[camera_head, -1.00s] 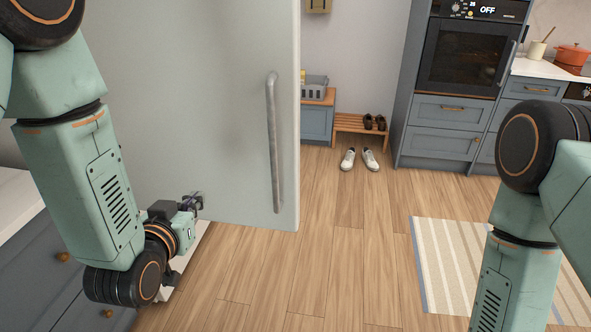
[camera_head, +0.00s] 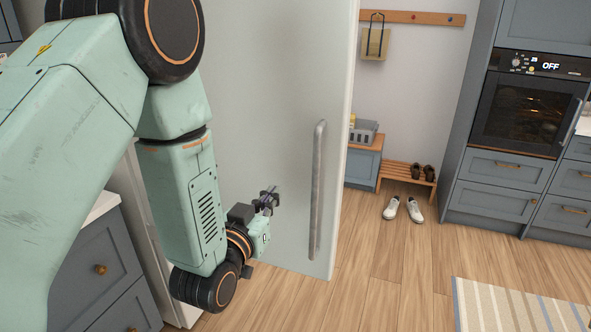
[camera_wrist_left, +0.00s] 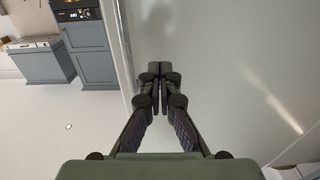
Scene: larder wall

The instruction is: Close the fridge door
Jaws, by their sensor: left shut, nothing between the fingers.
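The fridge door (camera_head: 265,110) is a tall pale panel standing open, with a grey vertical handle (camera_head: 317,190) near its right edge. My left gripper (camera_head: 268,198) is in front of the door's lower part, to the left of the handle and not around it. In the left wrist view the gripper's fingers (camera_wrist_left: 160,85) are together with nothing between them. The door (camera_wrist_left: 230,60) fills the right side of that view behind the fingers. I cannot tell whether the fingertips touch it. My right gripper is out of view.
Grey drawers (camera_head: 85,270) stand at the lower left. Beyond the door are a bench (camera_head: 407,173) with shoes, white sneakers (camera_head: 403,209) on the floor, and an oven (camera_head: 525,115) in a grey cabinet. A striped rug (camera_head: 520,305) lies lower right. The wooden floor (camera_head: 385,270) between is clear.

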